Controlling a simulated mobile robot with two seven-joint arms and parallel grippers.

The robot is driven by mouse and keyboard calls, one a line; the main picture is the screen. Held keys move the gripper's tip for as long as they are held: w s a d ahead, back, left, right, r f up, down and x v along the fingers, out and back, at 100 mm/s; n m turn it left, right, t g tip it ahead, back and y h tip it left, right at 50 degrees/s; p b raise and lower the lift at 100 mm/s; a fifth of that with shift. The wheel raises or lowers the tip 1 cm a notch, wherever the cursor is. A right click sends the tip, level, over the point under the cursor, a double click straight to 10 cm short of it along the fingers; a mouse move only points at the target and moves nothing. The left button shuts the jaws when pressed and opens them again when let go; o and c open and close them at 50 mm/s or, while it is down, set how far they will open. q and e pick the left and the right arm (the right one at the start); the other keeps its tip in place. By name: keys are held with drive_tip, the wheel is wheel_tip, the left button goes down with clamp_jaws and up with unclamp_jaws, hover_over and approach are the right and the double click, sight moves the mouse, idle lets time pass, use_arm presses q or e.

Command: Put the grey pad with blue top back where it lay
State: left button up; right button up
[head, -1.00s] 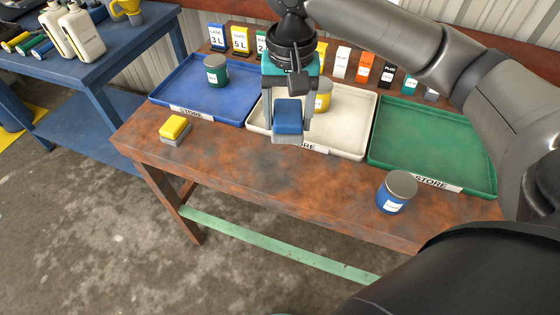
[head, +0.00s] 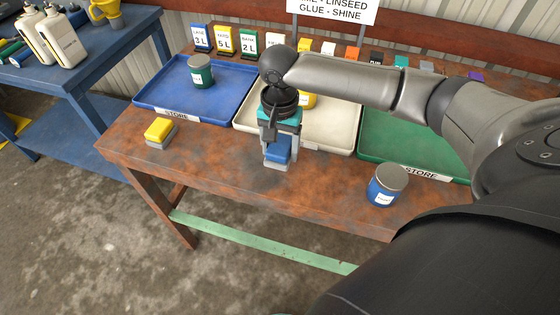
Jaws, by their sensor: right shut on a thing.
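The grey pad with blue top (head: 277,153) is between the fingers of my right gripper (head: 278,148), which is shut on it. The blue side is up and the grey base is below. The pad is at the bare front strip of the rusty brown table (head: 225,165), just in front of the white tray (head: 322,139). I cannot tell whether its base touches the table. My left gripper is not in view.
A grey pad with yellow top (head: 159,132) lies at left, a blue tin (head: 387,185) at right. The blue tray (head: 225,108) holds a green tin (head: 200,72); the green tray (head: 400,150) looks empty where visible. A yellow tin (head: 307,98) is partly hidden.

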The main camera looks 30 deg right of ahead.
sight(280, 145)
wheel_tip(280, 145, down, 4)
drive_tip(key=shift+f+b, duration=0.1)
drive_tip(key=shift+b, duration=0.45)
drive_tip(key=shift+f, duration=0.2)
drive_tip(key=shift+r, duration=0.1)
drive_tip(key=o, duration=1.3)
wheel_tip(280, 145, up, 12)
drive_tip(key=p, duration=0.3)
